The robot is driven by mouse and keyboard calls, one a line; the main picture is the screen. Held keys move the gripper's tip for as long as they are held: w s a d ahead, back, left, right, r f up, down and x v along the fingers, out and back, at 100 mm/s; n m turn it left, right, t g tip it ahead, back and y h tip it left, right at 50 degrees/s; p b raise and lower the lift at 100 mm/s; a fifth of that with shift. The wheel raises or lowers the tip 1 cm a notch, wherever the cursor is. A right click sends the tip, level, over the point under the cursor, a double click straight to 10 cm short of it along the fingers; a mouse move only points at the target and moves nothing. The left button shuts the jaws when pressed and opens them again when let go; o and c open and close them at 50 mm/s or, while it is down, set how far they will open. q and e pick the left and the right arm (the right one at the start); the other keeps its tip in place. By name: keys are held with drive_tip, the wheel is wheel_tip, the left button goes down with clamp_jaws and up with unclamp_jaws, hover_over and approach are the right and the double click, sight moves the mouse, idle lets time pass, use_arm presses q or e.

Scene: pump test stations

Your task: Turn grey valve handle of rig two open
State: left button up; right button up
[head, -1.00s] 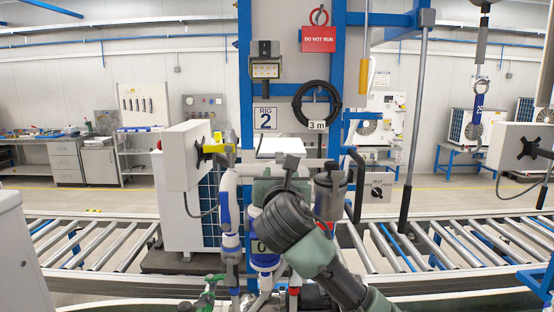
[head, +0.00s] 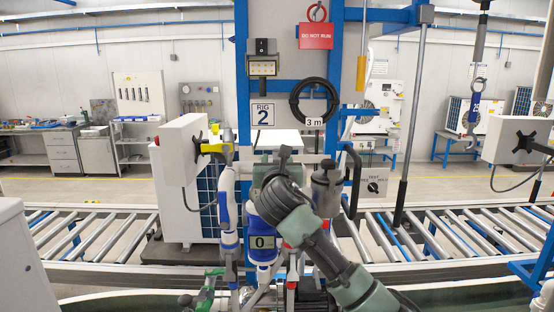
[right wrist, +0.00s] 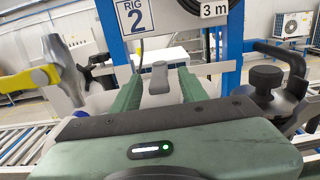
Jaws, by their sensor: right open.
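The grey valve handle (right wrist: 154,72) shows upright in the right wrist view, between the two green fingers of my right gripper (right wrist: 155,92). The fingers are apart, with a visible gap on each side of the handle. In the head view my right gripper (head: 279,168) is on rig two's pipework, below the "RIG 2" sign (head: 263,114). My left gripper is not in view.
A yellow handle (head: 213,148) is to the left and a grey cylinder with a dark knob (head: 327,185) close to the right. A blue cylinder marked "0" (head: 261,238) is below. A black bent handle (head: 351,168) and a test switch box (head: 374,182) stand further right.

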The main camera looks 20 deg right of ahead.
clamp_jaws()
idle(1.4)
